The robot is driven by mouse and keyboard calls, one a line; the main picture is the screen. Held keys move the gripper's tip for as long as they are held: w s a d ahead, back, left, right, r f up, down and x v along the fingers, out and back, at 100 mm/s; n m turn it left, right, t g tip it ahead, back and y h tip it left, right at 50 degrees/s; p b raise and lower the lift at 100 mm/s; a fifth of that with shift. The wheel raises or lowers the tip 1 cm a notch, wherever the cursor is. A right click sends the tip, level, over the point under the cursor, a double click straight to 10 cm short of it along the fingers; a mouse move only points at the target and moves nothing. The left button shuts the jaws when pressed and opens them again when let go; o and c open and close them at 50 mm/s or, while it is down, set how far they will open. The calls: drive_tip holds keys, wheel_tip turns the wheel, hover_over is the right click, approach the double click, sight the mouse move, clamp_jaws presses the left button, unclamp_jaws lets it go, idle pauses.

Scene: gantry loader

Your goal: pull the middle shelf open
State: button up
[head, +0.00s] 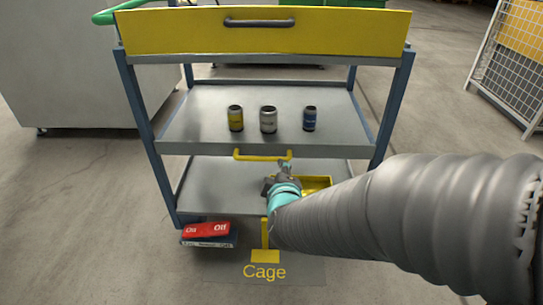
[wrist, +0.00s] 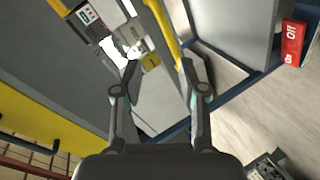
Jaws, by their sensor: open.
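The middle shelf (head: 190,121) is a grey metal tray in a blue-framed cart, with its yellow bar handle (head: 250,156) along the front edge. Three small cans stand on it: yellow (head: 236,119), silver (head: 268,120) and blue (head: 310,119). My gripper (head: 285,166) is in front of the shelf's front edge, by the handle's right end. In the wrist view my gripper (wrist: 160,64) is open, with a yellow bar (wrist: 167,33) running close to the right fingertip. I cannot tell whether they touch. My gripper and arm hide part of the lower shelf.
Above is a yellow drawer (head: 180,33) with a dark handle (head: 258,22). The lower shelf (head: 222,183) holds a yellow tray (head: 320,184). A red Oil box (head: 207,229) lies on a blue one at the cart's lower left. A wire cage (head: 512,75) stands at right.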

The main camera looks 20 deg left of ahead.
sight(267, 160)
drive_tip(key=s+a+f+n+t+h, duration=0.1)
drive_tip(key=a+f+n+t, duration=0.1)
drive_tip(key=a+f+n, duration=0.1)
drive_tip(key=shift+n, duration=0.3)
drive_tip(key=b+x, duration=0.1)
drive_tip(key=x, duration=1.2)
drive_tip(key=shift+w+a+f, duration=0.15)
drive_tip(key=shift+w, duration=0.05)
clamp_jaws()
